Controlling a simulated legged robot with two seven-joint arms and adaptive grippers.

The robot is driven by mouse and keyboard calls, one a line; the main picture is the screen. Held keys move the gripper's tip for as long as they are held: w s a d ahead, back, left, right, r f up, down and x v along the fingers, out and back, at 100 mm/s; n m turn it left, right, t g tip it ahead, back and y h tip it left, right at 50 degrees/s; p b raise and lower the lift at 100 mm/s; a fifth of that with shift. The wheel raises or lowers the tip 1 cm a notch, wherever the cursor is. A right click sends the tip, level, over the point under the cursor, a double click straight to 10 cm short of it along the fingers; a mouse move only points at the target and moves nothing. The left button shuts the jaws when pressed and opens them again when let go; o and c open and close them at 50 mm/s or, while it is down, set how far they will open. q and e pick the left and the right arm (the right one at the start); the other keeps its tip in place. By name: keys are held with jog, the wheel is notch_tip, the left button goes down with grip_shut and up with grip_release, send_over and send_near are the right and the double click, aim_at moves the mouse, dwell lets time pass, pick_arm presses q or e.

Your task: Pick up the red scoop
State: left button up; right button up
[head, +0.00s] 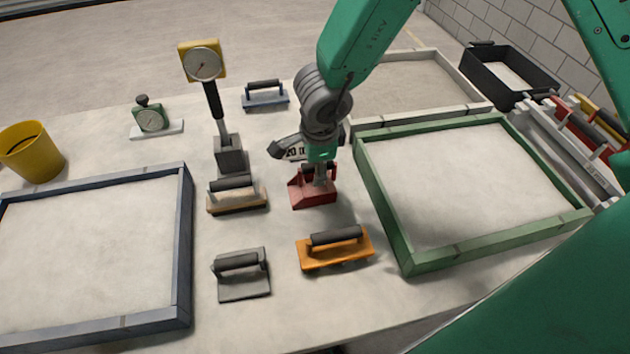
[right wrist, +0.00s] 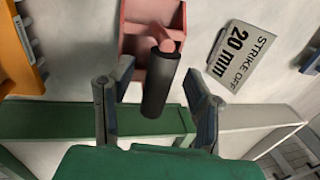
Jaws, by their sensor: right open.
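The red scoop (head: 312,194) sits on the pale table near the centre of the head view, left of the green-framed tray. My right gripper (head: 320,178) is over it and hides part of its dark handle. In the right wrist view the scoop's red pan (right wrist: 138,40) is at the top. Its dark handle (right wrist: 158,95) points down between the two fingers of my right gripper (right wrist: 157,75). The fingers are open with a visible gap on each side of the handle. My left gripper is not in view.
The green-framed tray (head: 398,215) stands close on the right. An orange float (head: 335,250) lies in front of the scoop and a wooden float (head: 237,197) to its left. A "STRIKE OFF 20 mm" plate (right wrist: 240,53) lies close beside the scoop. A gauge on a post (head: 229,150) stands behind left.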

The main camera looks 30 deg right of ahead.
jog(key=shift+s+r, duration=0.1)
grip_shut()
notch_tip(320, 180, up, 10)
jog(key=p, duration=0.2)
jog(key=shift+d+p, duration=0.1)
jog(key=shift+p, duration=0.2)
dwell(0.3)
